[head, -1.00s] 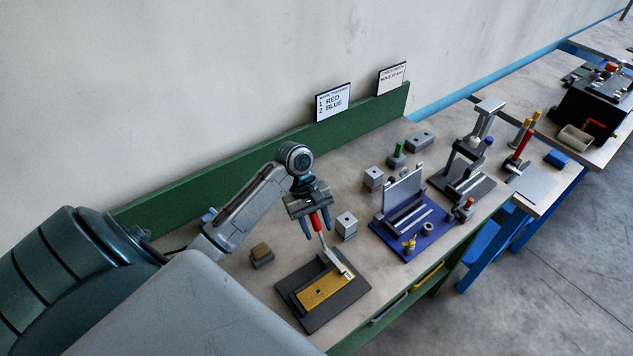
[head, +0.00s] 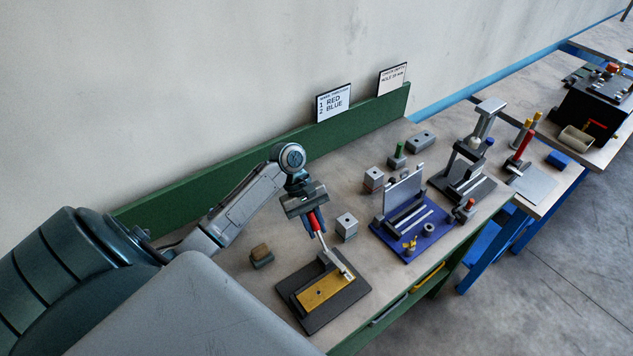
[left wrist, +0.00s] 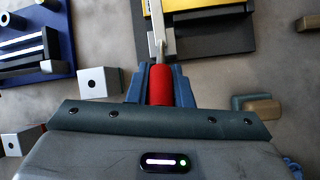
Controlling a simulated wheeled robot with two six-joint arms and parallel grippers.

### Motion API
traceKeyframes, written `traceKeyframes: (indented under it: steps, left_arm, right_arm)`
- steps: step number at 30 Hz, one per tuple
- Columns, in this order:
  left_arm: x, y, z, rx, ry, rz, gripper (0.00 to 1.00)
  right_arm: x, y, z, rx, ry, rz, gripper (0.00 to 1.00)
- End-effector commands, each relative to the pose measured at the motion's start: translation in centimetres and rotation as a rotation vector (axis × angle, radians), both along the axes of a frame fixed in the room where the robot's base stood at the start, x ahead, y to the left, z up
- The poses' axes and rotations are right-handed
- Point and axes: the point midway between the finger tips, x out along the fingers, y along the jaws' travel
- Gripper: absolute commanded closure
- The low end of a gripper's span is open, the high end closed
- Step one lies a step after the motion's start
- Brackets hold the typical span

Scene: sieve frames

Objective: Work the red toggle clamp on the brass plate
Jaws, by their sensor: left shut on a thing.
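The toggle clamp's red handle (head: 314,222) rises at a slant from the back right of the brass plate (head: 326,291). Its grey metal arm (head: 336,258) runs down to the plate's right side. The plate lies on a dark base (head: 341,307) on the bench. My left gripper (head: 312,224) is above the plate and shut on the red handle. In the left wrist view the red handle (left wrist: 160,86) sits between the two blue fingers (left wrist: 160,84), with the grey arm beyond it. My right gripper is not in view.
A grey block with a hole (head: 346,226) stands just right of the gripper. A small brown block (head: 260,255) in a holder is to the left. A blue fixture (head: 408,243) is further right. A green back rail (head: 230,170) runs behind.

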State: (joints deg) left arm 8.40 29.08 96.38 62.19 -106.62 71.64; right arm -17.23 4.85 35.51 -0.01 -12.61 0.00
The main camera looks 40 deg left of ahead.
Motion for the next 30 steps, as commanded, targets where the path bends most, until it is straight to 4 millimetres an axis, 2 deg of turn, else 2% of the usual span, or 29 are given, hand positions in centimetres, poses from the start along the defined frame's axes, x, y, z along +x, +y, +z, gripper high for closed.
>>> traceKeyframes:
  steps: [15, 30]
  left_arm:
    - [0.6, 1.7, -2.2, -0.353, 0.101, 0.001, 1.00]
    - [0.7, 2.0, -3.0, -0.470, 0.132, -0.003, 1.00]
  right_arm:
    - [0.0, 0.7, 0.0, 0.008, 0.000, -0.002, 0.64]
    - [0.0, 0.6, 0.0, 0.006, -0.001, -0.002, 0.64]
